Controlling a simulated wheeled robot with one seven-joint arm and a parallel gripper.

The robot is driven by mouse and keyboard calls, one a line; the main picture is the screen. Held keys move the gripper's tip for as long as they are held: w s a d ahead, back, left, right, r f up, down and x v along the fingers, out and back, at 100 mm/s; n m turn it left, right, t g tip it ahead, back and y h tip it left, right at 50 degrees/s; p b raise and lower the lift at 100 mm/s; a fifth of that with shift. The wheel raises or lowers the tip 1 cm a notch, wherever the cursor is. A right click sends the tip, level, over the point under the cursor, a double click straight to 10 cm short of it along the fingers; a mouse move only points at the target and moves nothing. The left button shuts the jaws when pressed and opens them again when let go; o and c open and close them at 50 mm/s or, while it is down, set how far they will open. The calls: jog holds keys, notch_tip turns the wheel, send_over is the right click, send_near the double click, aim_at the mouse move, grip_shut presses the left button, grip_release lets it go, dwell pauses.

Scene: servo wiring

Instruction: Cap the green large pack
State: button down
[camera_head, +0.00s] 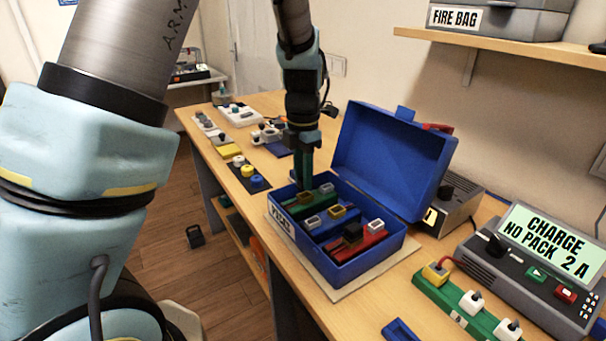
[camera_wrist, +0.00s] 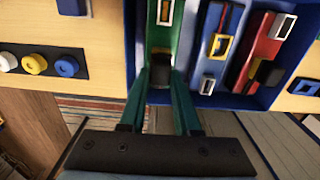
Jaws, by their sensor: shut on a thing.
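The green pack (camera_wrist: 158,35) lies in a blue box, at the left side of the row in the wrist view. It also shows in the head view (camera_head: 318,208), with a yellow-framed connector (camera_head: 305,198) and a white one (camera_head: 327,187). My gripper (camera_wrist: 161,80) points down over the yellow-framed connector end. Its green fingers are shut on a small black cap (camera_wrist: 160,68). The cap is at that connector; I cannot tell whether it is fully seated. The fingers (camera_head: 305,181) partly hide this end in the head view.
A blue pack (camera_head: 330,226) and a red pack (camera_head: 357,246) with a black cap (camera_head: 352,232) lie beside the green one. The open lid (camera_head: 390,155) stands behind. White, yellow and blue round buttons (camera_head: 247,171) are left of the box. A charger (camera_head: 530,265) is at right.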

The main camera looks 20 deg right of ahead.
jog(key=shift+f+b, duration=0.45)
jog(key=shift+f, duration=0.6)
jog(key=c, duration=0.5)
grip_release()
jog(key=shift+c, duration=0.2)
jog(key=shift+r, duration=0.1)
notch_tip(320, 180, up, 11)
jog(key=shift+f+b, duration=0.2)
jog(key=shift+b, duration=0.7)
jog(key=s+a+f+m, duration=0.1)
jog(key=a+f+m, duration=0.1)
jog(key=a+m, duration=0.5)
jog(key=s+a+f+m+t, duration=0.1)
jog(key=a+f+m, duration=0.2)
jog(key=a+m, duration=0.4)
jog(key=s+a+f+m, duration=0.2)
jog(key=a+m, duration=0.5)
jog(key=a, duration=0.8)
jog(key=shift+a+f+m+t, duration=0.3)
jog(key=shift+a+f, duration=0.05)
jog(key=shift+f, duration=0.05)
